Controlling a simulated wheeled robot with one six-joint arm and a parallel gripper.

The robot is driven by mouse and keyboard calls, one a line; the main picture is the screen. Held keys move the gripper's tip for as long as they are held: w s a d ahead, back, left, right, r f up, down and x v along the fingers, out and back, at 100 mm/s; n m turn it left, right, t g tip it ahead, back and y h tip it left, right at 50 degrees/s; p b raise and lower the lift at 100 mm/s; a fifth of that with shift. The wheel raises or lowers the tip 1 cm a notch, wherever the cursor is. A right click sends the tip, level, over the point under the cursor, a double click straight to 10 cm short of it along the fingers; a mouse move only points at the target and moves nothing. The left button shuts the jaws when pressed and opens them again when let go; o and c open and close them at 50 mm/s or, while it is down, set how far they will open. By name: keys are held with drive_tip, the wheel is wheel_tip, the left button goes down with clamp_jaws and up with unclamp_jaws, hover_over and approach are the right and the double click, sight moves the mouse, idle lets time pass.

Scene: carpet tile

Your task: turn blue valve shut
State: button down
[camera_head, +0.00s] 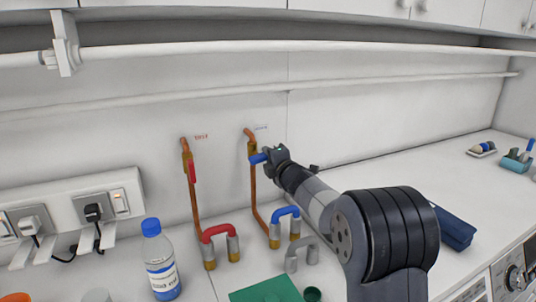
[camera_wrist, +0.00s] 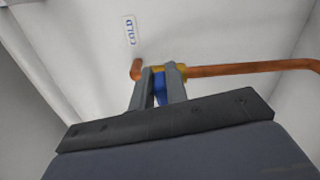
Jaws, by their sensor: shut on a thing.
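The blue valve handle (camera_head: 257,159) is on the right copper pipe (camera_head: 253,190), at a brass valve body (camera_head: 252,149) on the wall. It lies roughly crosswise to the pipe in the head view. My gripper (camera_head: 267,155) reaches it from the right and is closed around it. In the wrist view the blue handle (camera_wrist: 160,90) shows between the two fingers of my gripper (camera_wrist: 159,82), pointing away from the pipe. The fingers hide part of the handle and brass body. A label reading COLD (camera_wrist: 130,30) is on the wall beside the pipe.
The red valve handle (camera_head: 192,172) lies along the left copper pipe. Red (camera_head: 216,231) and blue (camera_head: 285,211) taps stand below. A bottle (camera_head: 160,262), a green cloth (camera_head: 268,290) and a dark blue case (camera_head: 455,228) are on the counter. A white rail (camera_head: 300,46) runs above.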

drive_tip(key=shift+f+m, duration=0.3)
drive_tip(key=shift+m, duration=0.7)
drive_tip(key=c, duration=1.4)
unclamp_jaws()
drive_tip(key=b+v, duration=0.2)
drive_tip(key=v, duration=0.9)
drive_tip(key=shift+b, duration=0.35)
drive_tip(key=shift+w, duration=0.1)
drive_tip(key=p+x, duration=0.3)
drive_tip(key=x, duration=0.8)
